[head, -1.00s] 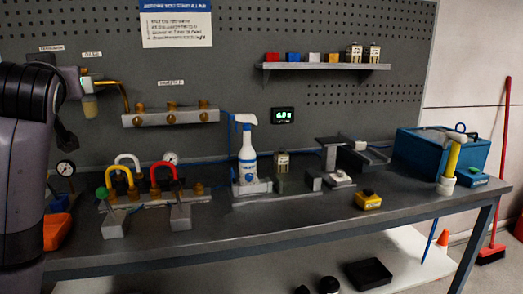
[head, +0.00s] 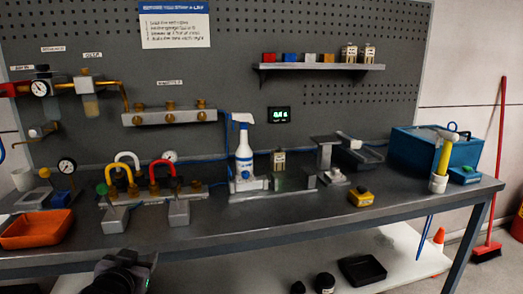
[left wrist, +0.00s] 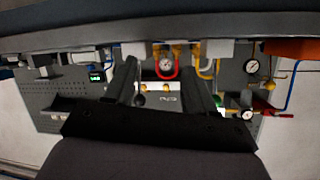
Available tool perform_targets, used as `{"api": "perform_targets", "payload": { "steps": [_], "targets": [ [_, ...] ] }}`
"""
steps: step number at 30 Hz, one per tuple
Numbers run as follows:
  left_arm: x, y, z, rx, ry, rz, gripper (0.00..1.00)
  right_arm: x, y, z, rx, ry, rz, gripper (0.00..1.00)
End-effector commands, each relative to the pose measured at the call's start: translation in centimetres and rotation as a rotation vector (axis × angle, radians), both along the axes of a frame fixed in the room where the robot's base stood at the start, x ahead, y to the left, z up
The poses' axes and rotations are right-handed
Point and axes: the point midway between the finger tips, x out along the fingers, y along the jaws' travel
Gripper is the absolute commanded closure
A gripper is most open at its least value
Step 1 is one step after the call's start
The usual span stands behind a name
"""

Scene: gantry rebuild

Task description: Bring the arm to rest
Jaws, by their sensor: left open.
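My left gripper (head: 122,266) shows at the bottom left of the head view, dark, low in front of the workbench's front edge. In the left wrist view its two dark fingers stand apart with nothing between them (left wrist: 162,88), so it is open and empty. That view is upside down, with the bench edge across the top and the pegboard beyond the fingers. My right gripper is in neither view.
The workbench (head: 255,221) holds an orange tray (head: 36,229), hoses on fittings, a spray bottle (head: 244,152), a yellow block (head: 361,197) and a blue crate (head: 408,155). Below is a pale lower shelf with a black tray (head: 361,270). A red broom (head: 497,170) leans at right.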

Motion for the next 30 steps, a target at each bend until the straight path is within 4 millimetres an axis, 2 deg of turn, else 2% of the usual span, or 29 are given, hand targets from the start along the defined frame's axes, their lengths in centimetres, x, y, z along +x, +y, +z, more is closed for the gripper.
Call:
{"api": "perform_targets", "payload": {
  "steps": [1,6,12,15,18,22,25,30],
  "targets": [
    [-1.6,-0.7,-2.9,-0.008,0.035,-0.026,0.45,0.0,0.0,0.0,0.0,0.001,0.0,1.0],
    [-6.9,-2.6,-10.2,-0.043,0.116,-0.102,0.45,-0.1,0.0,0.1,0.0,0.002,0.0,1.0],
    [-14.7,-4.6,-17.0,-0.101,0.204,-0.167,0.45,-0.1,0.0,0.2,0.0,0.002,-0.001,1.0],
    [-18.8,-5.5,-19.6,-0.134,0.244,-0.187,0.45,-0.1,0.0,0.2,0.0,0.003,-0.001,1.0],
    [-22.3,-6.1,-21.3,-0.162,0.272,-0.2,0.45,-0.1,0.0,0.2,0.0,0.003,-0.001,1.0],
    [-25.5,-6.5,-22.5,-0.187,0.297,-0.207,0.45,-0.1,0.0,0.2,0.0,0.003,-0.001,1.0],
    [-26.7,-6.7,-22.9,-0.198,0.305,-0.209,0.45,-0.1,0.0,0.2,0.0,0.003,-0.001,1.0],
    [-27.0,-6.8,-23.0,-0.2,0.307,-0.21,0.45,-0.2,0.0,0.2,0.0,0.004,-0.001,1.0]
  ]
}}
